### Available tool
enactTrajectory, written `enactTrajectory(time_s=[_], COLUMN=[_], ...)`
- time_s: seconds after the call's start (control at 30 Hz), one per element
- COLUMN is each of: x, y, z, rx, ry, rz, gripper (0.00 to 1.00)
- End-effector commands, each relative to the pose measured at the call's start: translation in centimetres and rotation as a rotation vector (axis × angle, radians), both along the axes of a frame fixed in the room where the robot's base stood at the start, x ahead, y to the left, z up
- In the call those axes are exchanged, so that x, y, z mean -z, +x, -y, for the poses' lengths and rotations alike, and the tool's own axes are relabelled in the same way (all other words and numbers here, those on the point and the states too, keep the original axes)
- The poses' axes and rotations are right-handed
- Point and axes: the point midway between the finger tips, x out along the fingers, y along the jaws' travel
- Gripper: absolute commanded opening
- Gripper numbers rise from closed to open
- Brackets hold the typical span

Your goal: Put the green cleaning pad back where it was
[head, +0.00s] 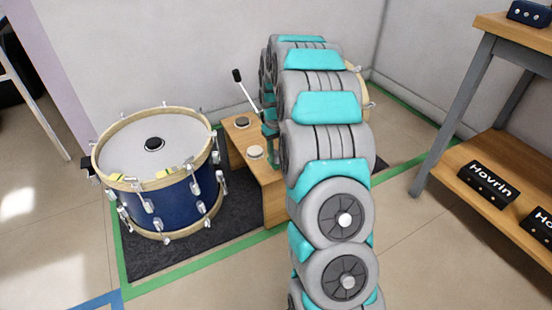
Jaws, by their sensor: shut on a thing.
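My arm rises in front of me and bends over, covering most of my gripper. A small dark green-teal part (270,143) shows at the arm's left edge, just above the wooden bench. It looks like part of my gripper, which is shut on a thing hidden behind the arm. I cannot make out the green cleaning pad for sure. A round white pad (255,153) and a round dark pad (241,122) lie on the bench (273,195). Another dark round pad (154,144) lies on the head of a blue drum (165,205).
The drum and bench stand on a dark mat (165,262) edged with green tape. A black-tipped stick (245,90) leans up behind the bench. A shelf table (500,155) with black boxes (488,183) stands at the right. Floor in the left foreground is clear.

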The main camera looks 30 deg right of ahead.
Motion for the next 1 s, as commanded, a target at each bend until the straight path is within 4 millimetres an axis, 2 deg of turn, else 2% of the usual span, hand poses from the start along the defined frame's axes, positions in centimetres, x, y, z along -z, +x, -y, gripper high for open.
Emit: enactTrajectory(time_s=[0.03, 0.13, 0.5, 0.53, 0.77, 1.0], x=[1.0, 1.9, 2.3, 2.2, 2.2, 2.2], y=[-0.1, 0.0, 0.0, 0.0, 0.0, 0.0], z=[0.0, 0.0, 0.0, 0.0, 0.0, 0.0], rx=[0.000, 0.000, 0.000, 0.000, 0.000, 0.000], ry=[0.001, -0.001, 0.000, -0.001, -0.001, 0.000], rz=[-0.003, 0.001, 0.001, 0.001, 0.001, 0.001], gripper=[0.00, 0.00, 0.00, 0.35, 0.61, 0.61])
